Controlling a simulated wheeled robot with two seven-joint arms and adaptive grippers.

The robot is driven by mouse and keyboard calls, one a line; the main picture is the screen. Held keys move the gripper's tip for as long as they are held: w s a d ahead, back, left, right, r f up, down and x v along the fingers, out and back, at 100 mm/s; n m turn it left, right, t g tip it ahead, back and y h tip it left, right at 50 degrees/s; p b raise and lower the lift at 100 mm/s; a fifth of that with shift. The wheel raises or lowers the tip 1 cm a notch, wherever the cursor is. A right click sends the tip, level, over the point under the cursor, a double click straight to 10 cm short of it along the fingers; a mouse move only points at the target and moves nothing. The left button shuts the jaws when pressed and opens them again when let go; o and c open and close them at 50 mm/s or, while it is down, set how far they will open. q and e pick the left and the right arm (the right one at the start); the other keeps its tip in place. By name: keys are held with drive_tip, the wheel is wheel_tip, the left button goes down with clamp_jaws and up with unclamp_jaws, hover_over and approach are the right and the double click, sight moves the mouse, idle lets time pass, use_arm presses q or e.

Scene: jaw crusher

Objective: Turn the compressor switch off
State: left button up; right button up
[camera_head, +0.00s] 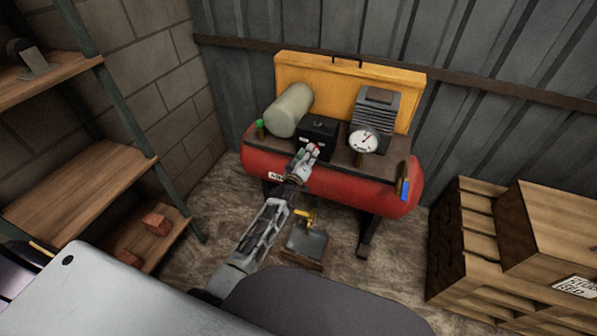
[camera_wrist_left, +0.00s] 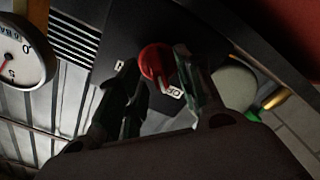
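The red compressor (camera_head: 330,188) stands against the corrugated wall, with a black switch box (camera_head: 318,131) on top. In the left wrist view, a round red switch knob (camera_wrist_left: 154,62) sits on the dark box face. A white label reading OFF (camera_wrist_left: 175,92) is beside it, partly covered by a finger, and another small white label (camera_wrist_left: 119,65) is on the other side. My left gripper (camera_head: 312,151) is at the front of the box. In the wrist view its fingers (camera_wrist_left: 156,72) are apart, one on each side of the knob; contact is unclear. My right gripper is not in view.
A pressure gauge (camera_head: 364,139) and a finned motor (camera_head: 374,108) stand right of the box, a pale cylinder (camera_head: 290,110) left. A yellow panel (camera_head: 349,75) is behind. Wooden shelves (camera_head: 83,188) are at left, crates (camera_head: 482,240) at right.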

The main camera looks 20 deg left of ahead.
use_arm(q)
drive_tip(key=s, duration=1)
drive_tip(key=shift+s+a, duration=0.2)
drive_tip(key=shift+s, duration=0.1)
idle(0.7)
